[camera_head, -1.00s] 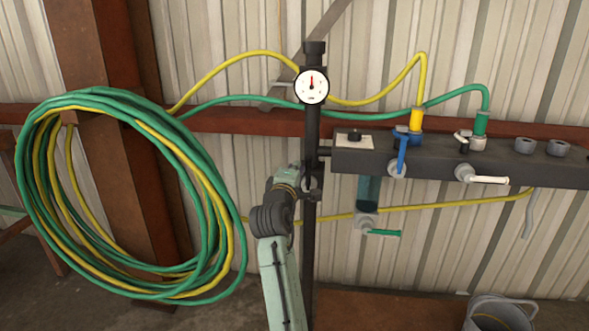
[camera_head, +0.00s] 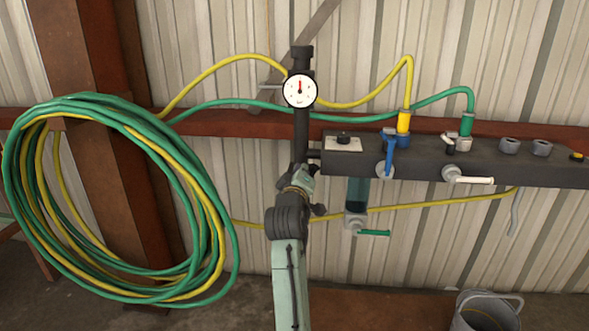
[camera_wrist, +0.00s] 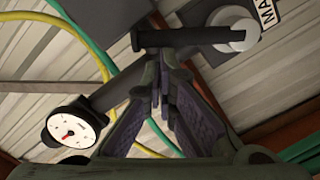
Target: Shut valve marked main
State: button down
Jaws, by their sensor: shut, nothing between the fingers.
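A dark lever (camera_wrist: 185,38) with a pale round hub (camera_wrist: 238,30) lies across the top of the wrist view. A partly cut-off plate reading "MA" (camera_wrist: 268,10) is beside the hub. My gripper (camera_wrist: 162,62) is shut and empty, its fingertips just below the lever's left half in the picture; I cannot tell whether they touch it. In the head view my gripper (camera_head: 302,175) is in front of the dark upright pipe (camera_head: 301,135), and my arm hides the lever and hub there.
A gauge (camera_head: 300,91) sits on the pipe. To the right, a dark manifold (camera_head: 420,159) carries a blue lever (camera_head: 390,156) and a white lever (camera_head: 472,180). A green lever (camera_head: 374,233) is below. Coiled hoses (camera_head: 215,225) hang left; a bucket (camera_head: 490,312) stands lower right.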

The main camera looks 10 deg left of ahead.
jog(key=d+f+m, duration=0.4)
jog(key=d+m, duration=0.2)
jog(key=m, duration=0.3)
jog(key=shift+f+m+y, duration=0.3)
jog(key=shift+f, duration=0.05)
jog(key=shift+d+f, duration=0.1)
dwell(0.6)
